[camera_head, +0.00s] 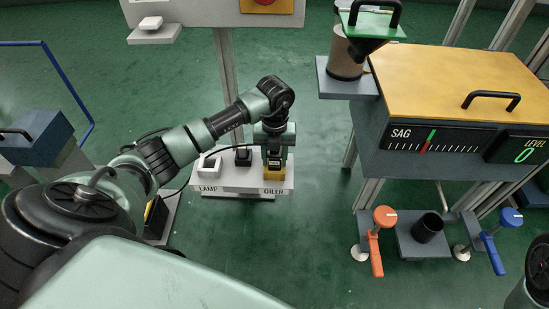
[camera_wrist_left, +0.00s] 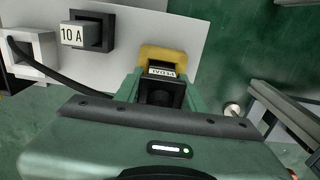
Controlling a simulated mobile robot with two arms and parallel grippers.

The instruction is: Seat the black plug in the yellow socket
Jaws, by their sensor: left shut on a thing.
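The yellow socket (camera_head: 275,174) is at the right end of the white panel marked LAMP and OILER. In the left wrist view the yellow socket (camera_wrist_left: 185,62) shows as a frame just beyond my fingers. My left gripper (camera_head: 274,154) points down over it, shut on the black plug (camera_wrist_left: 162,93), which carries a small white label. The plug is at the socket's mouth; I cannot tell how deep it sits. A black cable runs left from the gripper. My right gripper is out of view.
The panel (camera_head: 235,182) also holds a black socket (camera_head: 243,157) with a 10 A block (camera_wrist_left: 74,35) and a white socket (camera_head: 208,167). Green floor between is clear.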

